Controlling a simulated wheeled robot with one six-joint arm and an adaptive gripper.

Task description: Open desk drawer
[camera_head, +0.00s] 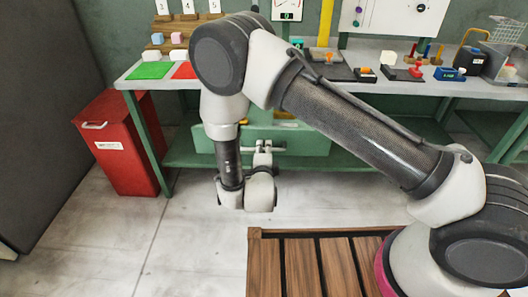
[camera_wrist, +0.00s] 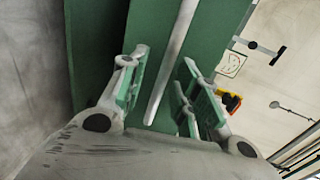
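The green drawer unit (camera_head: 305,142) sits under the workbench in the head view, behind my arm. I cannot tell from here whether the drawer is shut or partly out. My gripper (camera_head: 264,147) is in front of its green face, with its fingers pointing toward it. In the wrist view green panels fill the middle, and a long pale bar (camera_wrist: 172,62), which looks like the handle, runs between the fingers of my gripper (camera_wrist: 160,88). The fingers are apart, one on each side of the bar, with visible gaps. Contact with the bar is not visible.
The workbench (camera_head: 225,87) above holds green and red mats, blocks and small tools. A red bin (camera_head: 118,150) stands left of it. A wooden slatted platform (camera_head: 300,268) lies in front. The concrete floor between is clear. Wall fittings (camera_wrist: 280,50) show in the wrist view.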

